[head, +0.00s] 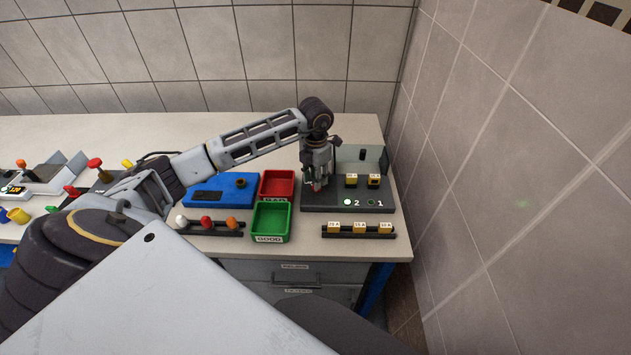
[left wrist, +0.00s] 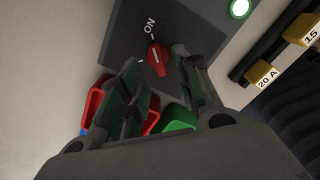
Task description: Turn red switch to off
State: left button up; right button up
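The red switch (left wrist: 157,58) is a knob on a dark grey panel (left wrist: 120,40), seen in the left wrist view. A white line on it points toward the mark below the "ON" label. My left gripper (left wrist: 157,62) is open, its two fingers on either side of the knob, with a gap visible at the left finger; contact on the right is unclear. In the head view my left gripper (head: 318,184) points down over the left part of the dark device (head: 330,208), mostly hiding the switch. My right gripper is not in view.
On the device, lamp 2 (head: 348,202) is lit and lamp 1 (head: 371,203) is dark. Red (head: 263,190) and green (head: 257,222) bins stand to its left. A rack of yellow fuses (head: 359,229) lies in front. A tiled wall (head: 470,180) is close on the right.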

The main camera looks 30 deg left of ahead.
pick_arm(q)
jog(key=shift+f, duration=1.3)
jog(key=shift+c, duration=0.3)
grip_shut()
